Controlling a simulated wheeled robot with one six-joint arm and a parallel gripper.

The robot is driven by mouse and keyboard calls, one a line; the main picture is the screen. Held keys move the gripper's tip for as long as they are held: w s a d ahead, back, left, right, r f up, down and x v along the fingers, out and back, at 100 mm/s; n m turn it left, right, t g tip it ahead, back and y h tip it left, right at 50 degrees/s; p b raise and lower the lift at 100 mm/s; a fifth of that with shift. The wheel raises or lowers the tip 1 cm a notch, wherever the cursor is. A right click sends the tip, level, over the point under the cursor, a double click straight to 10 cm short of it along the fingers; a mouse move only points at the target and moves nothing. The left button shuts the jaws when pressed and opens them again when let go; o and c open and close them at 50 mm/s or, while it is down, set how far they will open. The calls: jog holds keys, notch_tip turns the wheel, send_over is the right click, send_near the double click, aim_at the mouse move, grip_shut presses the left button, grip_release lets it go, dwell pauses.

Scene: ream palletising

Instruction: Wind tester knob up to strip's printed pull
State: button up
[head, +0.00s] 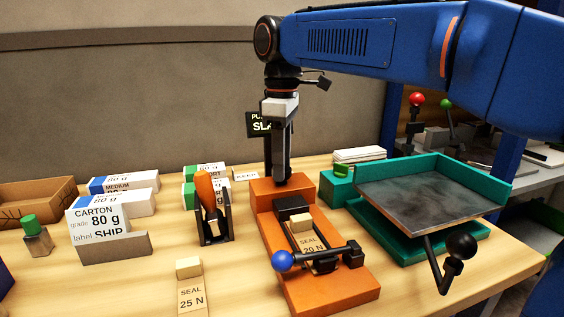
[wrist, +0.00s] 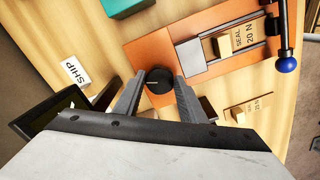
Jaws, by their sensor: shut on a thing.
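The orange tester (head: 322,283) stands in the middle of the bench. Its black round knob (wrist: 158,80) is on the raised rear block. My gripper (head: 284,178) points down from above, its two fingers on either side of the knob and shut on it; in the head view they mostly hide the knob. A strip marked SEAL 20 N (head: 312,245) lies in the tester, under a black bar with a blue ball end (head: 282,261).
A strip marked SEAL 25 N (head: 191,297) lies on the bench, front left. A stand with an orange-handled tool (head: 207,192) is left of the tester. Cartons (head: 103,220) stand farther left. A teal-framed tray (head: 425,190) with a black-knobbed crank (head: 460,246) is at the right.

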jog(key=m, duration=0.4)
jog(key=shift+m, duration=0.3)
jog(key=m, duration=0.4)
jog(key=shift+m, duration=0.3)
jog(key=m, duration=0.4)
jog(key=shift+r, duration=0.1)
jog(key=shift+m, duration=2.3)
jog(key=o, duration=1.1)
jog(key=shift+c, duration=0.2)
